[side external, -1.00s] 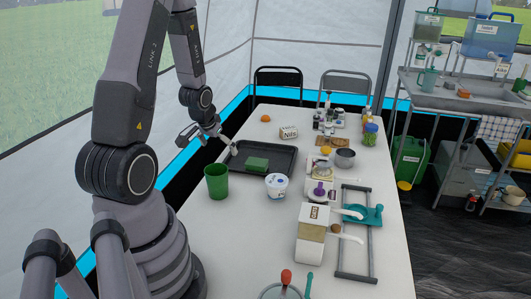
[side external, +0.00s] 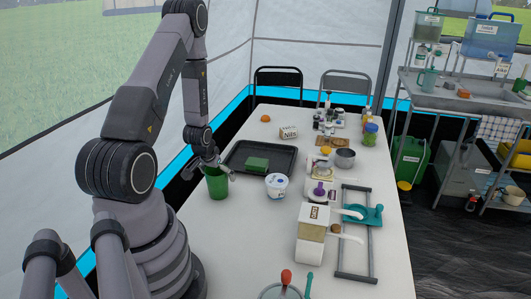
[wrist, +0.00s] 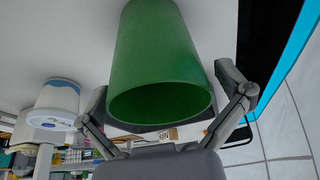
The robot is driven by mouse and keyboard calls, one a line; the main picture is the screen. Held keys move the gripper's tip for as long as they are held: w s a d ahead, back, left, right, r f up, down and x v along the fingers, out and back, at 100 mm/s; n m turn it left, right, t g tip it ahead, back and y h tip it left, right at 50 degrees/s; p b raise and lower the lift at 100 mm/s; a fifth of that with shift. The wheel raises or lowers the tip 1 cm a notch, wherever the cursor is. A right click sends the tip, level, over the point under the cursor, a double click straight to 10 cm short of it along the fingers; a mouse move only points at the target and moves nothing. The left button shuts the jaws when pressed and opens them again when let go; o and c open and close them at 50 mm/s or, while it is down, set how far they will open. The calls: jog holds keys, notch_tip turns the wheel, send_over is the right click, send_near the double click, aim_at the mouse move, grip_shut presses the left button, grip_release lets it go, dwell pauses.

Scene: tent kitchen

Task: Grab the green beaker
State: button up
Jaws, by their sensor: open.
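The green beaker (side external: 217,182) stands upright on the near left part of the white table in the side view. In the wrist view the beaker (wrist: 160,60) fills the middle, its open rim towards the camera. My gripper (side external: 215,170) is at the beaker's upper part in the side view. In the wrist view my gripper (wrist: 168,95) is open, with one finger on each side of the beaker. A small gap shows by the left finger; I cannot tell whether the right finger touches.
A black tray (side external: 286,158) with a green block (side external: 257,163) lies just behind the beaker. A white tub (side external: 276,186) stands to its right and shows in the wrist view (wrist: 57,97). A white box-shaped container (side external: 311,238) stands nearer the front. Table between is clear.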

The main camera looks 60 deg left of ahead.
jog(key=c, duration=1.1)
jog(key=shift+r, duration=0.1)
